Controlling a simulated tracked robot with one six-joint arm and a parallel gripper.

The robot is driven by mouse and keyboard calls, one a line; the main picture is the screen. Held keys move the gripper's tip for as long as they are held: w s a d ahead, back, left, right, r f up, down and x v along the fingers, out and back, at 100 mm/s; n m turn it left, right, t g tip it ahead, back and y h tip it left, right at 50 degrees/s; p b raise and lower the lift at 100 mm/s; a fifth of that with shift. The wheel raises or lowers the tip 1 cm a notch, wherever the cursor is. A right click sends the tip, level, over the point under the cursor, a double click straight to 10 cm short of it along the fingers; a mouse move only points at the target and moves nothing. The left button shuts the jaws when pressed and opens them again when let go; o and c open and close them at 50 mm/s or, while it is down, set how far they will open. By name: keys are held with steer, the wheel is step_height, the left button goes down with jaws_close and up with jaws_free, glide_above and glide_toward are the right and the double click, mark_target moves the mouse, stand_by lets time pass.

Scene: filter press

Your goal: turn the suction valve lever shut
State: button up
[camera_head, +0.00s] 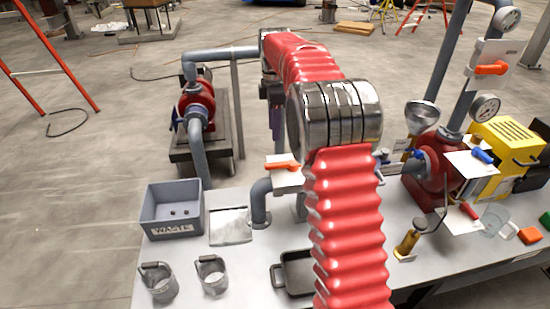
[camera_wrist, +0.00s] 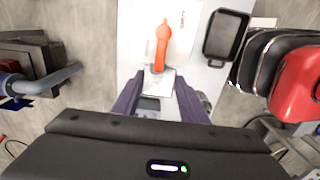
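An orange valve lever (camera_head: 282,166) shows in the head view on a white plate above a grey pipe elbow, left of my red-sleeved arm. It lies roughly sideways there. An orange lever also shows in the wrist view (camera_wrist: 163,45), pointing away from my gripper, beyond the fingertips. My gripper (camera_wrist: 158,88) has its two purple fingers apart with nothing held between them. In the head view my gripper (camera_head: 275,122) hangs above and behind the lever, partly hidden by my arm. No suction label is readable.
A second orange lever (camera_head: 490,68) is on the upper right pipe. A grey waste bin (camera_head: 172,212), metal cups (camera_head: 212,273) and a black tray (camera_head: 296,272) stand on the bench. A red pump (camera_head: 430,160) and yellow machine (camera_head: 507,150) are at right.

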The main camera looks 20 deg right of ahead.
mark_target(275, 163)
steer(key=shift+d, duration=0.15)
step_height(275, 163, down, 14)
steer(key=shift+r, duration=0.1)
stand_by(0.9)
steer(key=shift+c, duration=0.5)
jaws_close()
